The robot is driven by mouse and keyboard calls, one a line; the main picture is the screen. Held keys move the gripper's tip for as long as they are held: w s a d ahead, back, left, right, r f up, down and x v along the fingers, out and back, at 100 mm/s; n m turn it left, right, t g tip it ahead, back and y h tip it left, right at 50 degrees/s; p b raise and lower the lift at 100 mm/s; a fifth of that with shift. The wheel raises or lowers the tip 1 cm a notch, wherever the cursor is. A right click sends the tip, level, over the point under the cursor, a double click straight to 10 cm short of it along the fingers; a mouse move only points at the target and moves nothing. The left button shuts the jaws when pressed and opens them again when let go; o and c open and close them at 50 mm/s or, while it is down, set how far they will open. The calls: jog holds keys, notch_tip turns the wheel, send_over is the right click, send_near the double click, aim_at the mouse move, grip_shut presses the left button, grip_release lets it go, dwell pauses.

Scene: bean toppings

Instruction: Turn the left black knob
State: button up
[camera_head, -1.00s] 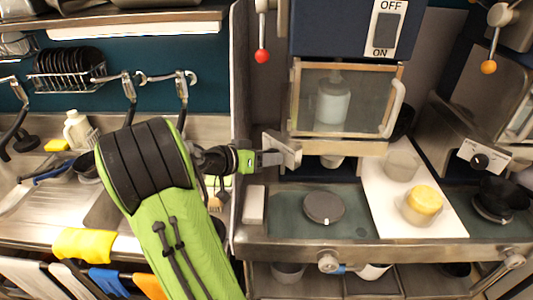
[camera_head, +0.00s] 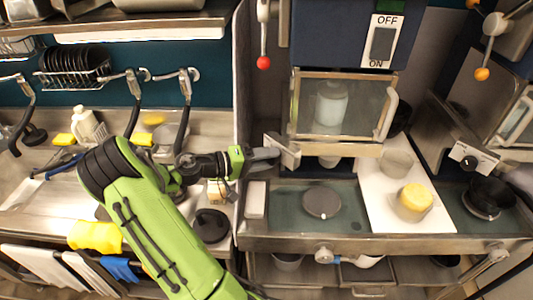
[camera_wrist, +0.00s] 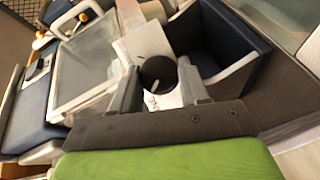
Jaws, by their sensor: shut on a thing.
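The left black knob (camera_wrist: 160,74) is round, with a pale pointer line. It sits on a white plate (camera_wrist: 183,92) with small markings, in the wrist view. My gripper (camera_wrist: 158,80) has its two grey fingers on either side of the knob, shut on it. In the head view my gripper (camera_head: 274,154) reaches the side of the small metal panel (camera_head: 287,151) on the left machine; the knob itself is hidden there. A second black knob (camera_head: 469,163) is on the right machine's panel.
A round grey disc (camera_head: 321,202) lies on the tray below. A white board (camera_head: 405,205) holds a yellow-filled cup (camera_head: 415,201). The sink counter is at left.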

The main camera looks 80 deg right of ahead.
jog(key=shift+n+p, duration=0.3)
jog(key=shift+n, duration=0.3)
jog(key=shift+g, duration=0.3)
jog(key=o, duration=1.1)
jog(key=shift+c, duration=0.2)
jog(key=v, duration=1.6)
jog(key=shift+b, duration=0.3)
jog(key=shift+s+f, duration=0.1)
jog(key=shift+s, duration=0.05)
